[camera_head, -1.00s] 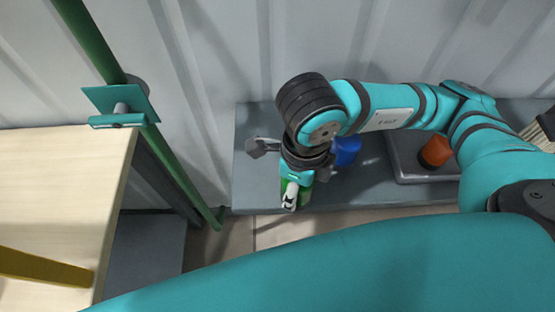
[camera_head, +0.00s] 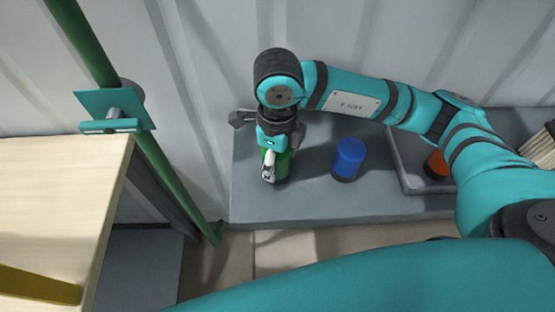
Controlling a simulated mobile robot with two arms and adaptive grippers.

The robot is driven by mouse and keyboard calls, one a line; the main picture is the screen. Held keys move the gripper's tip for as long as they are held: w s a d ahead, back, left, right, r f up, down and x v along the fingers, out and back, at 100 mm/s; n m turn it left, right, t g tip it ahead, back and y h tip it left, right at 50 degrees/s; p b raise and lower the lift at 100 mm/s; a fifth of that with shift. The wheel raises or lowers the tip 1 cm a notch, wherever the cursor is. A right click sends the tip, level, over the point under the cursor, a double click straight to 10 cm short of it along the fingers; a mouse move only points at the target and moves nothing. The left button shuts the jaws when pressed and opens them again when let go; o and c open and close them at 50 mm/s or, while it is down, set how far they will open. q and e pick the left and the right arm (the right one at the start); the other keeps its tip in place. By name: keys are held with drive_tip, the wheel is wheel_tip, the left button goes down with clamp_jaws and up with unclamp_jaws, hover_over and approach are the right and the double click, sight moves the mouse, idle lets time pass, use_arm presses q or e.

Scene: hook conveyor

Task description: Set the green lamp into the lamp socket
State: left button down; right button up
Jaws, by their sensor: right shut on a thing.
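My right gripper (camera_head: 268,168) is shut on the green lamp (camera_head: 284,167) above the left part of the grey bench. The gripper covers much of the lamp, so only green parts at its sides show. I cannot tell whether the lamp's bottom touches the bench. I cannot pick out the lamp socket in this view. My left gripper is not in view.
A blue lamp (camera_head: 348,157) stands on the grey bench (camera_head: 320,208), right of the gripper. An orange lamp (camera_head: 435,164) is in a grey tray (camera_head: 408,187) farther right. A green post (camera_head: 175,175) and a wooden table (camera_head: 60,190) are at left.

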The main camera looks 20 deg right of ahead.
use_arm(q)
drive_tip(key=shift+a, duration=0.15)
use_arm(e)
drive_tip(key=shift+f, duration=0.2)
drive_tip(key=o, duration=1.2)
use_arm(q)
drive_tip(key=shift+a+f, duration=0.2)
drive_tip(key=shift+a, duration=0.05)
use_arm(e)
drive_tip(key=shift+r, duration=0.1)
